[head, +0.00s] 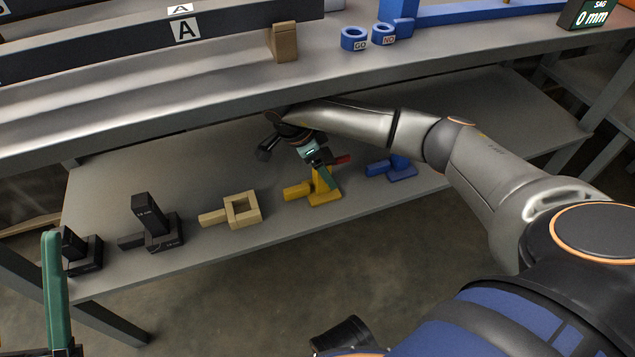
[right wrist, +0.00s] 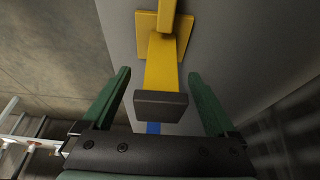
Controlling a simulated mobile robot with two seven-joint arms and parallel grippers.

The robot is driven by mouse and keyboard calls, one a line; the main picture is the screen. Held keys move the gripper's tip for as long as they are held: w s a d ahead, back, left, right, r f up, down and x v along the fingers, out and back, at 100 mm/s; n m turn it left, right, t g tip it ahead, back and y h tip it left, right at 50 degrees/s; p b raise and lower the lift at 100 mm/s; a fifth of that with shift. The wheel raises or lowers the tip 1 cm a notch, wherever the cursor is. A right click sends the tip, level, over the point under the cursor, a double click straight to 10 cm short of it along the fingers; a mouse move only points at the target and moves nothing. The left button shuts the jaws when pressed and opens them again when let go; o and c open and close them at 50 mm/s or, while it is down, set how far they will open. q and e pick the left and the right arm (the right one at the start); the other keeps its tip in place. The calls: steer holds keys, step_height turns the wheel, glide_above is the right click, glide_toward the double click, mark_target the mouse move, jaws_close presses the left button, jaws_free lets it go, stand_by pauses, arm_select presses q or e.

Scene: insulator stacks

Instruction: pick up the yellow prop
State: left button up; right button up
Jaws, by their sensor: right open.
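The yellow prop (head: 325,198) stands on the lower shelf, with a flat base, an upright post and a handle pointing left. In the right wrist view the yellow prop (right wrist: 162,62) shows its post rising toward the camera, with a dark grey block at its near end. My right gripper (head: 323,168) is at the post and partly hides it. Its green fingers (right wrist: 159,74) are open, one on each side of the post, with gaps visible. My left gripper (head: 55,290) shows only one green finger at the lower left, away from the props.
Along the lower shelf (head: 105,190) stand two black props (head: 158,232) (head: 80,252), a tan prop (head: 242,210) and a blue prop (head: 395,170). The upper bench (head: 220,95) overhangs the shelf, close above my right arm. Blue rings (head: 354,38) sit on the bench.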

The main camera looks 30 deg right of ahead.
jaws_close()
stand_by(0.7)
